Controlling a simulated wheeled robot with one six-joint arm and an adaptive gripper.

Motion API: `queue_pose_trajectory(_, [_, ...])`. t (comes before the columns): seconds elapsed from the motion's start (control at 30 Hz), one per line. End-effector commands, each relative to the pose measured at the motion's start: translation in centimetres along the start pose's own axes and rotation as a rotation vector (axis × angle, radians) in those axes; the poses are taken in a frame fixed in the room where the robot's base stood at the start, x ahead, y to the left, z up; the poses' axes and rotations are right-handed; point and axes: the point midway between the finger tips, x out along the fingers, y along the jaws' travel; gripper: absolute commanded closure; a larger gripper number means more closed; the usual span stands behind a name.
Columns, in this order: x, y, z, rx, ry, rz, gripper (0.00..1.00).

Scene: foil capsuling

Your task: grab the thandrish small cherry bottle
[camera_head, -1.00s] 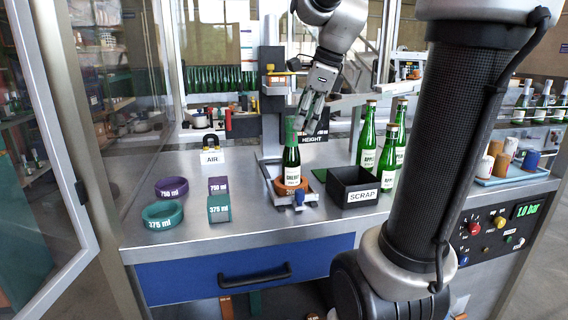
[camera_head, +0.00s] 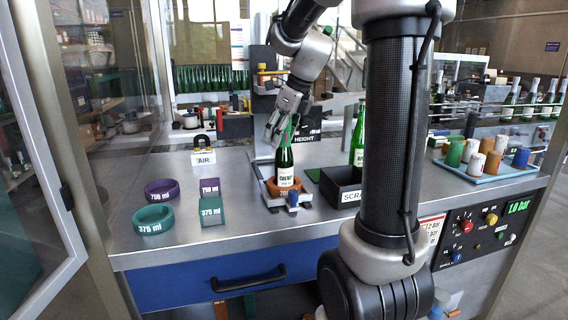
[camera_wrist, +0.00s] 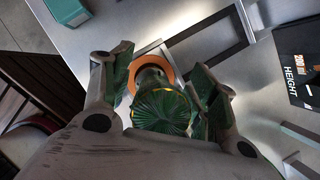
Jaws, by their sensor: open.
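A small green bottle (camera_head: 285,167) with a cream label stands upright in an orange ring (camera_head: 270,187) on a metal stand. Its label is too small to read surely. My gripper (camera_head: 276,137) is at the bottle's top, tilted down from the upper right. In the wrist view the gripper (camera_wrist: 163,78) is open, with a green-padded finger on each side of the bottle's green pleated top (camera_wrist: 160,110). Whether either finger touches the bottle cannot be told. The orange ring (camera_wrist: 134,74) shows beyond the bottle top.
A black scrap bin (camera_head: 338,181) stands just right of the bottle, with a taller green bottle (camera_head: 357,140) behind, partly hidden by my arm. Purple and teal rings and blocks lie to the left. A blue tray (camera_head: 480,176) with coloured caps is at right.

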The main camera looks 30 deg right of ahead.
Motion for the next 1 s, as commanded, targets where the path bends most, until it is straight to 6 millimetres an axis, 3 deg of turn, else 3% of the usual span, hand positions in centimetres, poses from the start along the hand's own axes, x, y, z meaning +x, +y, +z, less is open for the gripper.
queue_pose_trajectory(0.2, [0.1, 0.0, 0.0, -0.001, 0.000, -0.001, 0.41])
queue_pose_trajectory(0.53, [0.1, 0.0, 0.0, -0.001, 0.000, -0.001, 1.00])
queue_pose_trajectory(0.87, [0.0, 0.0, 0.1, -0.002, -0.001, -0.002, 1.00])
queue_pose_trajectory(1.0, [-0.9, -0.1, 0.5, -0.003, -0.004, -0.004, 1.00])
